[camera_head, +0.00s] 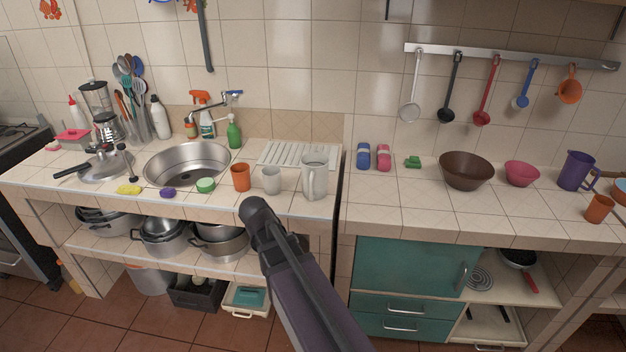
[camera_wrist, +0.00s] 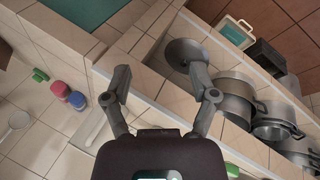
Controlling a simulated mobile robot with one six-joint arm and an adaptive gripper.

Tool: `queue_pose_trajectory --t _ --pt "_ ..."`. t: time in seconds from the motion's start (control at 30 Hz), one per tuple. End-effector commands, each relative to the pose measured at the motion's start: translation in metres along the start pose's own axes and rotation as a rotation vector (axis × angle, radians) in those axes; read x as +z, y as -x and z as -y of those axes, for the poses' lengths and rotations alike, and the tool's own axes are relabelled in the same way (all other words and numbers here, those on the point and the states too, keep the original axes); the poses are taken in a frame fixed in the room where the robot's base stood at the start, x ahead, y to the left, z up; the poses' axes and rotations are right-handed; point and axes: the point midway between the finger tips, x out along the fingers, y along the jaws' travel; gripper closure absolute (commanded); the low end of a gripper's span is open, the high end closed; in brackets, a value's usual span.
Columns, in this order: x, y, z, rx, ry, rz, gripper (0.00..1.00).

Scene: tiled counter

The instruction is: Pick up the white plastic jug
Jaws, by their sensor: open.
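The white plastic jug (camera_head: 315,177) stands upright on the front part of the left counter, right of a smaller white cup (camera_head: 271,180) and in front of the ribbed drainboard. Its handle faces the front. In the wrist view, my gripper (camera_wrist: 160,84) is open, with its two fingers spread and nothing visible held between them. I cannot make out the jug in the wrist view. In the head view, my dark arm rises in front of the counter below the jug; the gripper's fingers do not show there.
An orange cup (camera_head: 240,177) stands left of the white cup. Pots (camera_head: 220,243) fill the shelf below. The right counter's front is clear.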

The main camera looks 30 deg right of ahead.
Motion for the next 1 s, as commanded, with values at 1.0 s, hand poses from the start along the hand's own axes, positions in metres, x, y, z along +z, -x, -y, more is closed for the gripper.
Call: queue_pose_trajectory --t 1.0 --pt "-0.158 0.084 -0.075 0.664 -0.09 -0.326 0.25"
